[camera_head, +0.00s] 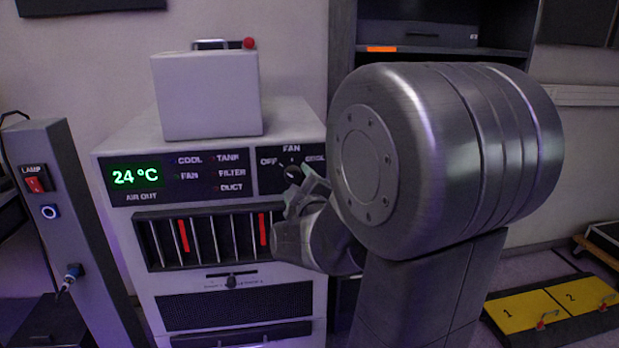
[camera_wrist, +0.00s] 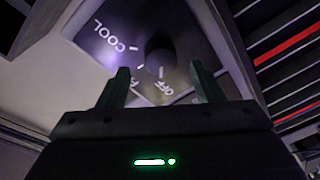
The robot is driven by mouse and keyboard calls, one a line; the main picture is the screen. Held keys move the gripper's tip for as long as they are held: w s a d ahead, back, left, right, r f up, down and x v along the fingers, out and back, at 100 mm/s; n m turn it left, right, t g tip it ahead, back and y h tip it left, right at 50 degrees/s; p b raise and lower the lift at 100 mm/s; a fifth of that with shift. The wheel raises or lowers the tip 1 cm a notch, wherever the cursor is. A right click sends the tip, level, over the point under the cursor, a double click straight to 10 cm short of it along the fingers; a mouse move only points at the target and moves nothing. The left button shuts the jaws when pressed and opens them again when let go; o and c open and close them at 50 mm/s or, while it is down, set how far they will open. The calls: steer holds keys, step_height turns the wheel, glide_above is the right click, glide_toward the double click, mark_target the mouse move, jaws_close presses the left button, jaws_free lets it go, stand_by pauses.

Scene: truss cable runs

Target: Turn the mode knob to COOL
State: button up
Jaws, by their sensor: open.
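The mode knob (camera_head: 292,172) is a dark round knob on the black panel at the upper right of the white unit, with OFF to its left, FAN above and COOL to its right. In the wrist view the knob (camera_wrist: 160,56) sits just beyond and between the fingertips. The COOL label (camera_wrist: 110,36) is at upper left and OFF (camera_wrist: 163,88) is below the knob. A small white mark shows on the OFF side; I cannot tell whether it is the pointer. My gripper (camera_wrist: 160,72) is open; in the head view my gripper (camera_head: 306,188) partly covers the panel.
A green display (camera_head: 136,176) reads 24 °C. Slots with red strips (camera_head: 183,236) and a small slider (camera_head: 231,281) lie below the panel. A white box (camera_head: 206,95) stands on the unit. A lamp post (camera_head: 75,220) stands left; yellow numbered plates (camera_head: 548,307) lie right.

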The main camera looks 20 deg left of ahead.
mark_target(294, 178)
steer(key=shift+x, duration=1.8)
steer(key=shift+c, duration=0.2)
steer(key=shift+f, duration=0.1)
steer(key=c, duration=0.9)
